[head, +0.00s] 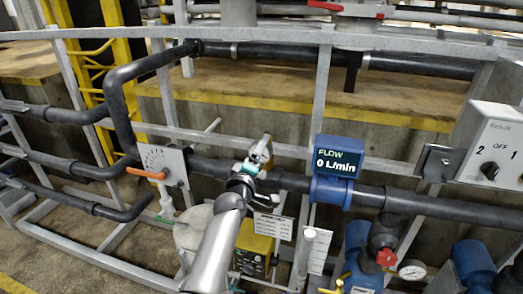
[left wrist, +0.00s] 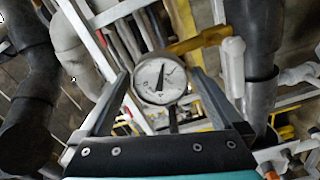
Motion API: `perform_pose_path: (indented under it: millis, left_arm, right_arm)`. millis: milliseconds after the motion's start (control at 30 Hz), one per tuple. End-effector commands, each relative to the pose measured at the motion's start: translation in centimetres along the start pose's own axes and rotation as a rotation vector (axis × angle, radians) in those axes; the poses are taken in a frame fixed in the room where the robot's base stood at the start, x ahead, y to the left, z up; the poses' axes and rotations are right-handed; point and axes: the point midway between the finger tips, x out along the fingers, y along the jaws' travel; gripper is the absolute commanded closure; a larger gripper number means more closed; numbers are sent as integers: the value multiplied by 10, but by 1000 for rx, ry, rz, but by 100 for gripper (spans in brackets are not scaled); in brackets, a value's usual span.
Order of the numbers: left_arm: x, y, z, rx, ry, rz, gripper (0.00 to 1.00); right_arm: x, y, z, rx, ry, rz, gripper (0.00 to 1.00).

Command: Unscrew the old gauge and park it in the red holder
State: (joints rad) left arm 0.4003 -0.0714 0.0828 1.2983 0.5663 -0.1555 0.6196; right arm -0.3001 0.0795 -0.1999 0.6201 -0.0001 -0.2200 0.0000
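The gauge with a round white dial (left wrist: 160,78) shows in the left wrist view, with a dark needle and a short dark stem below the dial. My left gripper (left wrist: 161,74) has its two fingers apart on either side of the dial. Narrow gaps seem to show between dial and fingers; I cannot tell if either touches. In the head view my left gripper (head: 259,152) is at the dark horizontal pipe, and the gauge there is too small and covered to make out. I cannot make out a red holder. My right gripper is not in view.
A blue flow meter (head: 338,160) reading 0 L/min sits on the pipe to the right. A panel with an orange lever (head: 148,173) is left. Another gauge (head: 412,270) and a red valve handle (head: 387,257) are lower right. Grey frame bars surround the pipes.

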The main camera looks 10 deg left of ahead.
Motion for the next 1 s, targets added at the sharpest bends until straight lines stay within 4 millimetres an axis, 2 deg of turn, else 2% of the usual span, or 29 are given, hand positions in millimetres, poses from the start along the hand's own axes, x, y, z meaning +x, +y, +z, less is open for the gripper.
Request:
perform_pose_path:
  millis: [367, 533, 767, 1000]
  left_arm:
    - [0, 0, -1, 48, 0, -1, 0]
    - [0, 0, -1, 321, 1, 0, 0]
    - [0, 1, -1, 528, 1, 0, 0]
    - [0, 0, 0, 872, 1, 0, 0]
  right_arm:
    - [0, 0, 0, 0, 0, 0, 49]
    - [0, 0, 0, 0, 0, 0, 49]
    - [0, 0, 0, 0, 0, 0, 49]
    - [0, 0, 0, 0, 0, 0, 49]
